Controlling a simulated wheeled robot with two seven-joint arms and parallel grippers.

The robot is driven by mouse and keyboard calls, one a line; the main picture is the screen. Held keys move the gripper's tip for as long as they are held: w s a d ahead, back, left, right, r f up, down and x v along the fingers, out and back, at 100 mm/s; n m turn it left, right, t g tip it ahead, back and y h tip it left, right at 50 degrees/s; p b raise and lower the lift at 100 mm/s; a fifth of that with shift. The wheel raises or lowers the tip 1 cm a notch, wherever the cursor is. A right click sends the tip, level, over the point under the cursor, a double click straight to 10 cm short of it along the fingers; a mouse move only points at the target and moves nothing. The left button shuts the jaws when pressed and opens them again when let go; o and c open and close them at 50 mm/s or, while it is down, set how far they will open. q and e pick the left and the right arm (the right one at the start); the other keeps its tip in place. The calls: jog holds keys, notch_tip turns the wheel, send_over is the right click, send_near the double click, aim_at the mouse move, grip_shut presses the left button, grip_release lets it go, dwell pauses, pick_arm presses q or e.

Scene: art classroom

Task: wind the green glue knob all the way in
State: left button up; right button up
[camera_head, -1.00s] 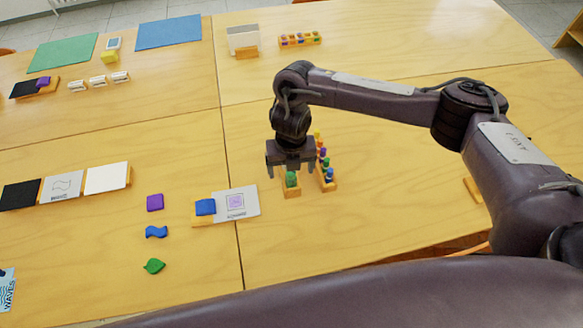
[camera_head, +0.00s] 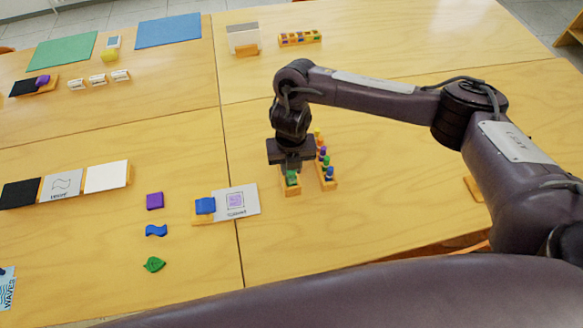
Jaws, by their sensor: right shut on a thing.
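The green glue knob (camera_head: 292,179) stands on a small wooden block (camera_head: 291,191) near the middle of the table. My right gripper (camera_head: 291,172) points down over it, with its fingers shut on the knob. The fingers partly hide the knob, so how far in it is wound cannot be told. My left gripper is not in view.
A wooden rack (camera_head: 328,183) with several coloured knobs stands close to the right of the block. Purple (camera_head: 155,201), blue (camera_head: 156,231) and green (camera_head: 154,265) pieces lie further left.

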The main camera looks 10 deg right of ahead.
dwell(0.4)
jog(key=shift+n+b, duration=1.7)
jog(key=shift+n, duration=0.4)
jog(key=n+b, duration=0.1)
jog(key=n, duration=0.3)
jog(key=shift+b, duration=0.35)
jog(key=shift+n+b, duration=0.6)
jog(key=shift+n, duration=1.1)
jog(key=o, duration=1.5)
